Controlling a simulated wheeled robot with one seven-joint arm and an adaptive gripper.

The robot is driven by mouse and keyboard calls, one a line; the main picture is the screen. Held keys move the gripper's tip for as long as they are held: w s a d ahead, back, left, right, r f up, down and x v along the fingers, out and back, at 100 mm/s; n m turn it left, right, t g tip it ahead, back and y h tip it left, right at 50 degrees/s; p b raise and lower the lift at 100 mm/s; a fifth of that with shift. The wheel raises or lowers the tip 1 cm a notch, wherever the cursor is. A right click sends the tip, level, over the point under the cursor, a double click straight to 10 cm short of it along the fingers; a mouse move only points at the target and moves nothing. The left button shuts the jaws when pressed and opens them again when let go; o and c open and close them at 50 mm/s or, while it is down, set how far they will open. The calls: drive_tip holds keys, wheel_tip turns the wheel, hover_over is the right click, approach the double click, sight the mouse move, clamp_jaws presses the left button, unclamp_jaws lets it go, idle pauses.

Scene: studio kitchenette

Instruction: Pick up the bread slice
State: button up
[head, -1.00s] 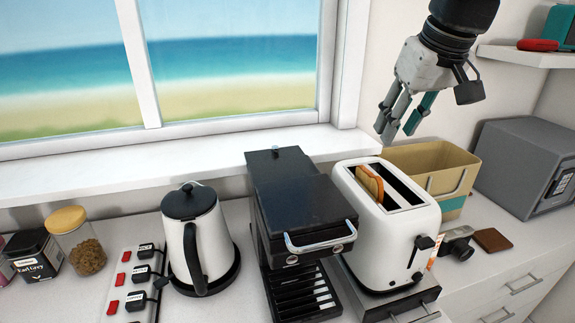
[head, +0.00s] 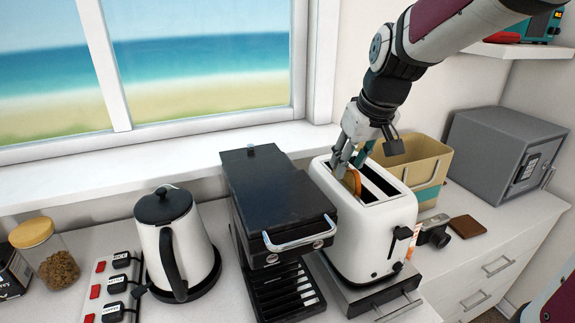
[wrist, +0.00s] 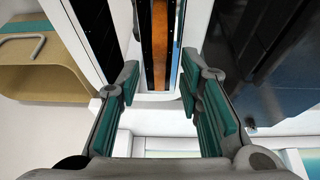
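The bread slice (head: 352,181) stands upright in one slot of the white toaster (head: 362,237), its upper part sticking out. In the wrist view the slice (wrist: 160,45) shows edge-on as a brown strip in the slot. My gripper (head: 350,167) is just above the toaster, pointing down at the slice and partly covering it. In the wrist view my gripper (wrist: 160,84) is open, with a teal-padded finger on either side of the slice's line. Gaps show between the pads and the slice. The slice's lower part is hidden in the slot.
A black coffee machine (head: 285,205) stands close left of the toaster, and a kettle (head: 176,245) farther left. A tan bin (head: 425,160) is behind right. A camera (head: 434,232), a brown wallet (head: 468,227) and a grey safe (head: 500,160) are to the right.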

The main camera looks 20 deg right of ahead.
drive_tip(key=shift+w+f, duration=0.2)
drive_tip(key=shift+f, duration=0.3)
clamp_jaws()
drive_tip(key=shift+r, duration=0.1)
